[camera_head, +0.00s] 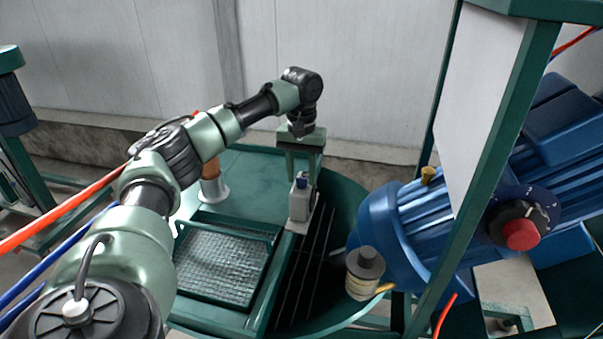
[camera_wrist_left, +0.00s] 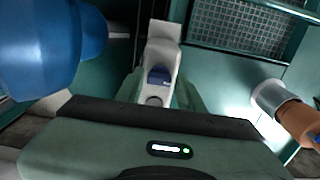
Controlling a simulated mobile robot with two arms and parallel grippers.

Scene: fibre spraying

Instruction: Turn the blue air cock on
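The blue air cock (camera_head: 301,181) is a small dark blue part on top of a light grey block, which stands on a pale strip beside the mesh tray. It also shows near the middle of the left wrist view (camera_wrist_left: 158,76). My left gripper (camera_head: 302,180) points down over the block with its two green fingers apart. In the left wrist view the fingers show partly on either side of the grey block, and the cock lies between them. I cannot tell whether either finger touches it. My right gripper is out of view.
A green-framed mesh tray (camera_head: 222,262) lies left of the block. A large blue motor (camera_head: 400,225) and a grey-capped container (camera_head: 364,274) stand to the right. An orange and white cylinder (camera_head: 213,187) stands behind the tray. A green post with a white panel (camera_head: 480,110) rises at right.

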